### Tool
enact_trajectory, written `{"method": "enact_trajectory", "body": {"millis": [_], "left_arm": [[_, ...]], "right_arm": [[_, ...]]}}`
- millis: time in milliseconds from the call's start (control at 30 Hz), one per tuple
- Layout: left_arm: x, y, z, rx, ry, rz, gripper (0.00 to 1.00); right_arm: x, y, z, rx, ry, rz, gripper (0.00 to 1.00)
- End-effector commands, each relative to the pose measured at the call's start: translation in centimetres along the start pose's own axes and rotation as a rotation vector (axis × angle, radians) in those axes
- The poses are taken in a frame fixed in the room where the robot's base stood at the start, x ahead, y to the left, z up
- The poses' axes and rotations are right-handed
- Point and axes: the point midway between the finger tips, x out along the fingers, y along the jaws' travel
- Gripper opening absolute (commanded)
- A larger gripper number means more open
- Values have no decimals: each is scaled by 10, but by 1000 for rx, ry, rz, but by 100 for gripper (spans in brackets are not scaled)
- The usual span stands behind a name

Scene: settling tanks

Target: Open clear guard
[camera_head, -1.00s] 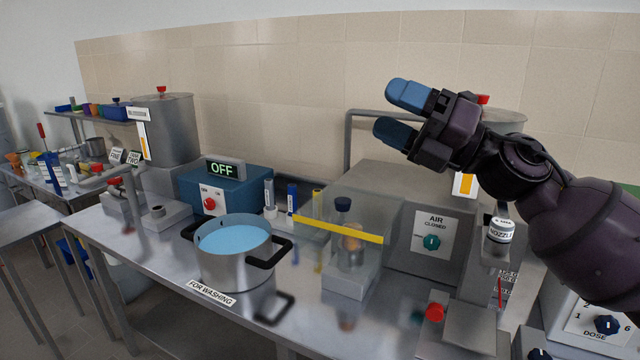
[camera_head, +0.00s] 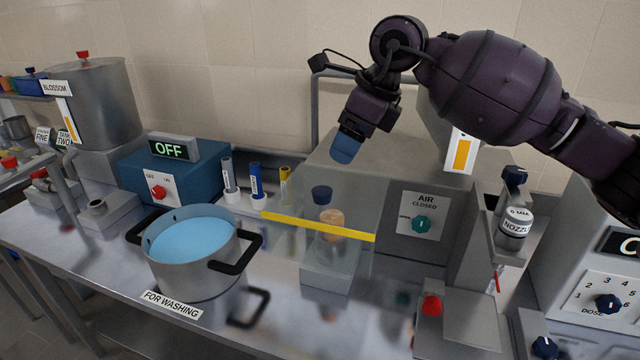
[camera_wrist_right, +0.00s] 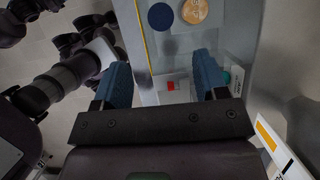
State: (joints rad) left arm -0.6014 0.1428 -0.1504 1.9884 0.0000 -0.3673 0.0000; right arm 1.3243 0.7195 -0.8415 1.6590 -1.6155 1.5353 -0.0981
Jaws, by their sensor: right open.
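The clear guard (camera_head: 360,205) is a see-through cover with a yellow strip (camera_head: 290,221) along its front edge. It is down over a stand that holds a blue-capped bottle with an orange-tan label or content (camera_head: 331,222). In the right wrist view the blue cap (camera_wrist_right: 160,17) and a round tan top (camera_wrist_right: 195,11) show beyond the fingers. My right gripper (camera_head: 346,149) points down above and behind the yellow strip, seen edge-on, apart from it. Its blue fingers (camera_wrist_right: 162,80) are spread and empty in the wrist view. My left gripper is not seen.
A pot of blue liquid (camera_head: 196,282) stands left of the guard. Behind are a blue box (camera_head: 128,170) marked OFF and several tubes. Right of the guard are the AIR panel (camera_head: 420,198) with a green knob and a nozzle stand (camera_head: 466,262). A grey pipe frame (camera_head: 315,110) rises behind.

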Motion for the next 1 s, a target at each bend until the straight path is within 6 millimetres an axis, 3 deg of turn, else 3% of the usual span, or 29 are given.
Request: {"method": "enact_trajectory", "body": {"millis": [133,600,1000], "left_arm": [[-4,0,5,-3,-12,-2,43],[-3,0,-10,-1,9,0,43],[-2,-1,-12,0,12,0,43]], "right_arm": [[15,1,0,-2,2,5,66],[89,1,1,0,-2,6,66],[107,1,1,-2,-2,3,66]]}}
